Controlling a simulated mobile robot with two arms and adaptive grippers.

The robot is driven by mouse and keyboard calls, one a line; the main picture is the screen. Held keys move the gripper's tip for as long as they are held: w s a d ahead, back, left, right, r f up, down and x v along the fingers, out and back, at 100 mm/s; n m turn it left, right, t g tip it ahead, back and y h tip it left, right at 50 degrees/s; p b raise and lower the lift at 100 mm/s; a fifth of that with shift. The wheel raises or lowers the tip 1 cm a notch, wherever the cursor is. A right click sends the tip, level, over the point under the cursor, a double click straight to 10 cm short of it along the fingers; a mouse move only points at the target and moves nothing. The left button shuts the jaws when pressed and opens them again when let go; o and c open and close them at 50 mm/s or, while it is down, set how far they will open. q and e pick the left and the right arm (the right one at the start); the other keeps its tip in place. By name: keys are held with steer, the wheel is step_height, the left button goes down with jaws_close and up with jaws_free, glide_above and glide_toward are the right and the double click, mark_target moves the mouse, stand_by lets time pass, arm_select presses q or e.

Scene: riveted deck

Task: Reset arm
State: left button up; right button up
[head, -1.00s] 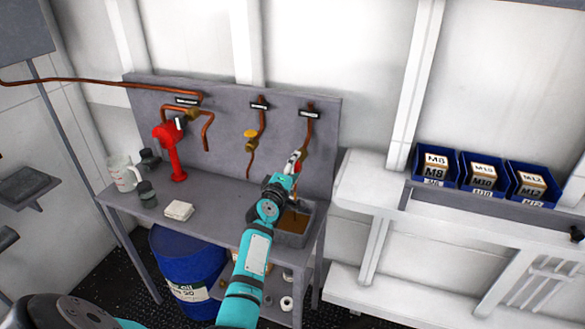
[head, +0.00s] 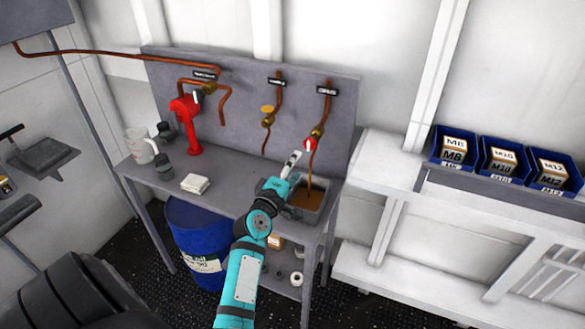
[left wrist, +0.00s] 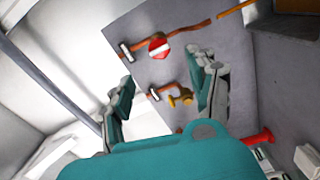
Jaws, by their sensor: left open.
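My left gripper (head: 291,163) is open and empty above the left side of the grey sink (head: 327,206), at the end of my teal arm. It stands apart from the right tap with the red and white handle (head: 310,144). A thin brown stream runs down from that tap into the sink, where brown liquid lies. In the left wrist view my two spread fingers (left wrist: 168,92) frame the grey back panel, with the red and white handle (left wrist: 158,48) beyond them and a yellow valve (left wrist: 180,98) near the right finger. My right gripper is not in view.
The grey bench (head: 228,193) carries a clear jug (head: 140,146), dark containers, a white stack (head: 195,184) and a red pump (head: 186,124). A blue drum (head: 200,235) stands below. Blue bins (head: 505,163) of boxes sit on the white shelf at right.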

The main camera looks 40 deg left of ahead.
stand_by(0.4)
arm_select(q)
steer(key=s+d+f+m+g+h, duration=0.3)
steer(key=s+d+f+m, duration=0.2)
steer(key=d+m, duration=0.15)
steer(key=s+d+f+m+g+h, duration=0.35)
steer(key=s+d+m, duration=0.2)
steer(key=d, duration=0.25)
steer(key=s+d+f+m+g+y, duration=0.1)
steer(key=s+d+f+m+g, duration=0.15)
steer(key=s, duration=0.45)
steer(key=s+d+f+m+g, duration=0.1)
steer(key=s+m+g, duration=0.2)
steer(key=s, duration=0.4)
steer(key=s+d+f+m+g+y, duration=0.1)
steer(key=s+d+f+m+g, duration=0.15)
steer(key=s, duration=0.45)
step_height(320, 180, down, 28)
steer(key=b, duration=0.3)
steer(key=s+a+f+m+g+b, duration=0.1)
steer(key=s+a+f+g+b, duration=0.1)
steer(key=s+f, duration=1.6)
steer(key=shift+a+f+b, duration=0.45)
steer(key=shift+a+f, duration=0.45)
